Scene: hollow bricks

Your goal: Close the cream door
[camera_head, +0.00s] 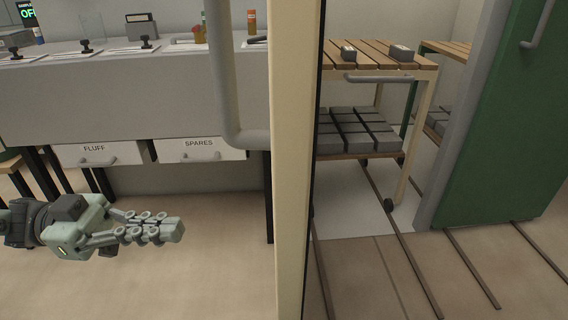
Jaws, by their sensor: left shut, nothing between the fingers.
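The cream door (296,170) stands open and is seen almost edge-on, as a tall narrow strip a little right of the middle. Its big grey bar handle (222,80) sticks out to the left near the top and bends back to the door at its lower end. My left gripper (172,230) comes in low from the left. It is shut and empty, with its fingers pointing right toward the door. It is below and left of the handle and apart from both. My right gripper is not in view.
A grey workbench (130,95) with drawers marked FLUFF (98,153) and SPARES (203,150) stands behind my left gripper. Right of the door is a wheeled cart (424,72) bearing grey bricks (350,125). A green door (505,130) and floor rails (400,240) are at the right.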

